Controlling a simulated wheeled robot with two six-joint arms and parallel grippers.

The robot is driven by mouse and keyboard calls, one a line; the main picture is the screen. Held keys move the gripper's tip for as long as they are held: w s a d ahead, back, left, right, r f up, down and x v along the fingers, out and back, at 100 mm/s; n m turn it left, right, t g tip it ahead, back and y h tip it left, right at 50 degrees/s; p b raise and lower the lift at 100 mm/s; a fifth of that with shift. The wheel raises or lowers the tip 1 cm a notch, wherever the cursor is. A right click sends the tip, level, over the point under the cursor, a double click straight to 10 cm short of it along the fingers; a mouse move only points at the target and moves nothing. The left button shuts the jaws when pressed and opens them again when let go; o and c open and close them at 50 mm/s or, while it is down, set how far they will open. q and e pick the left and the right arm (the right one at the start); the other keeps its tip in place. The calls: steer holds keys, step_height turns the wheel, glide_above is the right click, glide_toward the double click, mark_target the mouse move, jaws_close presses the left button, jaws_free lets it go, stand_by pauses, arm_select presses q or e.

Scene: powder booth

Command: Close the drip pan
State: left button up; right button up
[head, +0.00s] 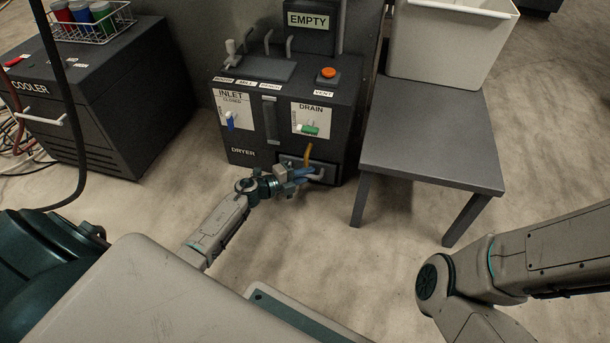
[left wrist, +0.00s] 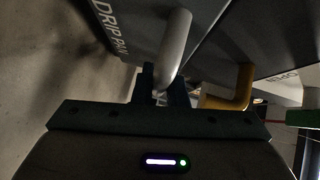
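The drip pan (head: 321,164) is a dark drawer low on the front right of the dryer (head: 257,163). Its dark front, lettered DRIP PAN (left wrist: 112,28), shows in the left wrist view with a pale bar handle (left wrist: 175,45). My left gripper (head: 304,176) is at the pan's front. In the left wrist view its dark fingers (left wrist: 163,88) sit close on both sides of the handle's near part, with no clear gap. How far the pan stands out from the dryer is hard to tell. My right gripper is out of view; only its arm shows at right.
A yellow drain pipe (head: 307,154) comes down just above the pan and shows beside the fingers in the left wrist view (left wrist: 243,88). A grey table (head: 430,140) with a white bin (head: 450,45) stands right. The cooler (head: 95,100) stands left. Floor before the dryer is clear.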

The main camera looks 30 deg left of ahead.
arm_select(q)
steer(key=shift+o, duration=0.9)
steer(key=shift+w+a, duration=0.15)
steer(key=shift+w, duration=0.05)
steer(key=shift+r, duration=0.1)
steer(key=shift+s+a, duration=0.1)
steer(key=shift+s, duration=0.1)
steer(key=p+v, duration=0.4)
steer(key=v, duration=0.6)
steer(key=shift+s+p, duration=0.25)
steer(key=shift+p, duration=0.1)
steer(key=shift+a, duration=0.1)
